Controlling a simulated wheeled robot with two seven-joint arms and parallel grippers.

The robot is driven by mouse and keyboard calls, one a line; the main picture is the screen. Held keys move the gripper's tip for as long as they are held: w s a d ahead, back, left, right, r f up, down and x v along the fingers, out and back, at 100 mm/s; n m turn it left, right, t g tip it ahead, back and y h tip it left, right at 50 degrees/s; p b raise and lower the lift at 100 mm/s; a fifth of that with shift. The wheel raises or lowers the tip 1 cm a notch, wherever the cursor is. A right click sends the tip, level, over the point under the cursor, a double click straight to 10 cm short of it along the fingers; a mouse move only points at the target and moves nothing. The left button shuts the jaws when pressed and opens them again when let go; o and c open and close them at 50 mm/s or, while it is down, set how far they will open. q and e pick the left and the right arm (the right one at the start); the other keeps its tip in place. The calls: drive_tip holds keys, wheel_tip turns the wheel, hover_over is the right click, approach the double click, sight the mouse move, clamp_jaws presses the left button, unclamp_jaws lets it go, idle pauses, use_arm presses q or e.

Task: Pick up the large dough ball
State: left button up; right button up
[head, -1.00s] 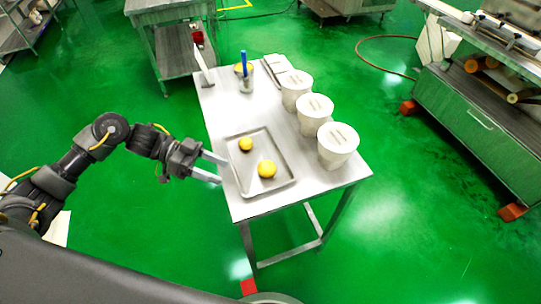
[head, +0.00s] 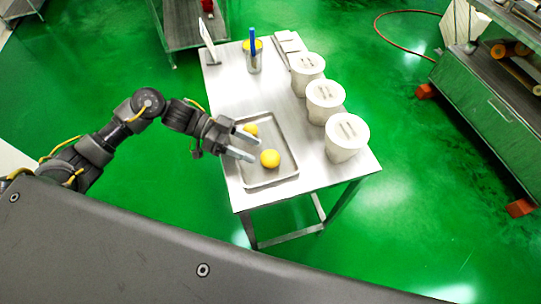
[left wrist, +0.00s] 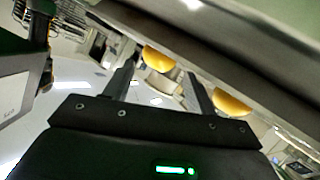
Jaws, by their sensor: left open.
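The large dough ball (head: 270,158) is yellow and round and sits on the metal tray (head: 283,178). The small dough ball (head: 251,130) lies behind it on the same tray, partly behind my left gripper's far finger. My left gripper (head: 255,149) is open and empty over the tray's left part, its fingertips just left of the large ball and pointing at it. In the left wrist view, which looks upside down, the large ball (left wrist: 158,59) appears between the fingers and the small ball (left wrist: 232,105) right of them. My right gripper is not in view.
Three white lidded tubs (head: 346,137) stand along the table's right side. The table (head: 232,95) is bare behind the tray. A machine stands at right.

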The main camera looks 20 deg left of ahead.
sight(265, 161)
use_arm(q)
drive_tip(key=shift+s+d, duration=0.1)
drive_tip(key=shift+d, duration=0.2)
drive_tip(key=p+x, duration=0.1)
drive_tip(key=x, duration=0.2)
drive_tip(key=shift+d, duration=0.4)
drive_tip(key=shift+d+f+p, duration=0.2)
drive_tip(key=shift+d+p, duration=0.1)
drive_tip(key=shift+d, duration=0.1)
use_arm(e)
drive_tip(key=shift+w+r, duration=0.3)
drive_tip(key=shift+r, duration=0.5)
use_arm(q)
drive_tip(key=c, duration=0.8)
